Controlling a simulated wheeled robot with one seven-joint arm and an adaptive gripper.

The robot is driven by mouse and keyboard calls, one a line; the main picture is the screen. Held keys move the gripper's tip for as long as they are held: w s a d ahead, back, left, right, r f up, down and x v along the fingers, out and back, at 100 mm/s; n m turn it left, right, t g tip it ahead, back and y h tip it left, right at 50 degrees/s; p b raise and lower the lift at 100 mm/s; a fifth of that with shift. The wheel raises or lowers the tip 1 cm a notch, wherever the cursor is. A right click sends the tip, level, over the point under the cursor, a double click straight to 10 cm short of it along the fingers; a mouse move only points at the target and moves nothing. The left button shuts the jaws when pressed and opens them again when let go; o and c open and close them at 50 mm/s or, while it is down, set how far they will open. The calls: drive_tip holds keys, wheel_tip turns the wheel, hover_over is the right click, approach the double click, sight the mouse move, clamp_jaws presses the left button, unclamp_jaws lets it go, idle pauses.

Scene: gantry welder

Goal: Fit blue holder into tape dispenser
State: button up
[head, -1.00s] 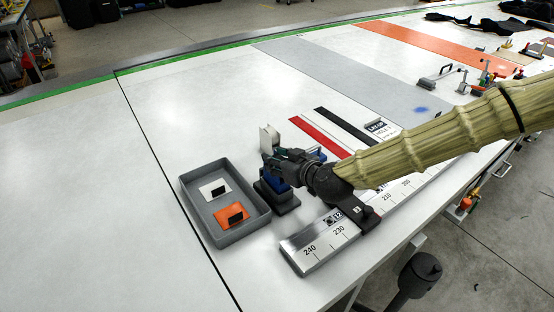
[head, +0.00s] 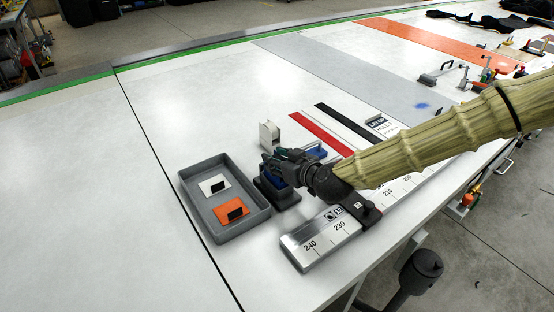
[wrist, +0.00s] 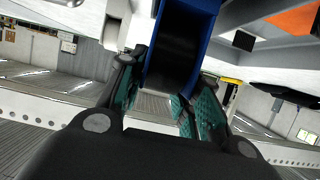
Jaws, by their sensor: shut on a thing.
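The dark grey tape dispenser (head: 285,200) stands on the white table, just right of the grey tray. My gripper (head: 270,168) is directly above it, pointing to the left. In the wrist view my gripper (wrist: 157,100) has its green-padded fingers closed around the lower part of the blue holder (wrist: 207,28), which has a dark inside. In the head view a little blue shows low between my fingers and the dispenser. My gripper hides most of the holder and the dispenser's top, so I cannot tell how far the holder sits in it.
The grey tray (head: 187,197) holds a white card (head: 208,184) and an orange card (head: 224,212). A white upright piece (head: 265,136) stands just behind my gripper. A steel ruler (head: 304,257) lies in front. Red and black strips lie behind. The table's left side is clear.

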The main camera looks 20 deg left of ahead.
drive_tip(key=shift+f, duration=0.35)
drive_tip(key=o, duration=1.2)
